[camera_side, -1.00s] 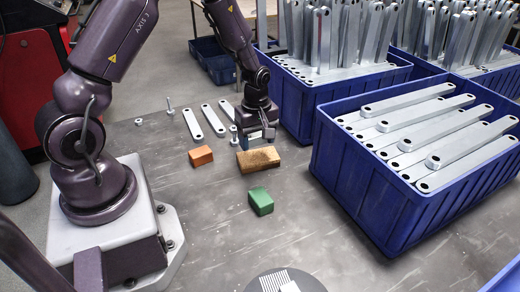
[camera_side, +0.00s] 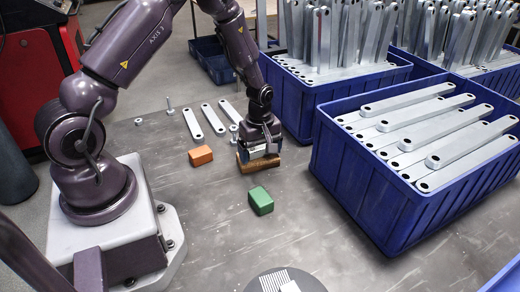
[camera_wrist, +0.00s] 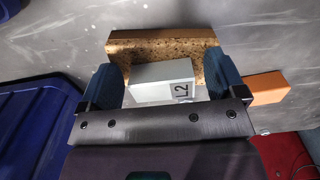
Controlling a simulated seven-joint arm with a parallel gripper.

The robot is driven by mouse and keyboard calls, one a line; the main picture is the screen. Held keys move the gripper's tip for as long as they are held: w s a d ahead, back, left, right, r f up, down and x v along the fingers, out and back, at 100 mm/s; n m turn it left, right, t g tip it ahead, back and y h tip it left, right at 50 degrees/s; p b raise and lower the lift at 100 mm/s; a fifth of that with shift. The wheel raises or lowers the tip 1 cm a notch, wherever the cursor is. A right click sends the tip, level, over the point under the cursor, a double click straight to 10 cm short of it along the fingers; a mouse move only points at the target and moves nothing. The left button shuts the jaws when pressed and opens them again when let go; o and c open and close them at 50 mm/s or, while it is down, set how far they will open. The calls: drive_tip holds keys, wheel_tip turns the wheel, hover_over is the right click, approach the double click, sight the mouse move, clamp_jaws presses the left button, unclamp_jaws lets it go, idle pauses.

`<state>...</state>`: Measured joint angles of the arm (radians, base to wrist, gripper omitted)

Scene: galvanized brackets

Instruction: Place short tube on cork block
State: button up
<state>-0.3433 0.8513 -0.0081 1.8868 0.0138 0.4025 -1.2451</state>
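The cork block (camera_wrist: 150,38) lies on the table, speckled brown, and shows partly in the side view (camera_side: 247,168) below my gripper. The short tube (camera_wrist: 160,83) looks like a pale grey boxy piece marked "L2".
An orange block (camera_side: 201,156) lies left of the cork block, and a green block (camera_side: 261,201) in front of it. Flat bars (camera_side: 193,123) and bolts lie behind. A blue crate of bars (camera_side: 380,205) stands close on the right.

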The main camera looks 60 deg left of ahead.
drive_tip(key=shift+r, duration=0.1)
wheel_tip(320, 180, up, 12)
wheel_tip(320, 180, up, 13)
drive_tip(key=m+t, duration=0.2)
drive_tip(key=m, duration=0.5)
hover_over(260, 149)
drive_tip(key=s+d, duration=0.4)
drive_tip(key=d, duration=0.2)
drive_tip(key=s+d+r+m+t, duration=0.1)
drive_tip(key=s+d+r+m, duration=0.2)
drive_tip(key=s+m, duration=0.2)
drive_tip(key=s+d+r+m+t, duration=0.2)
drive_tip(key=s+d+r+m, duration=0.1)
drive_tip(key=s+m, duration=0.3)
drive_tip(key=shift+s+d+r+t, duration=0.3)
drive_tip(key=shift+s+d+r, duration=0.1)
drive_tip(key=shift+s, duration=0.55)
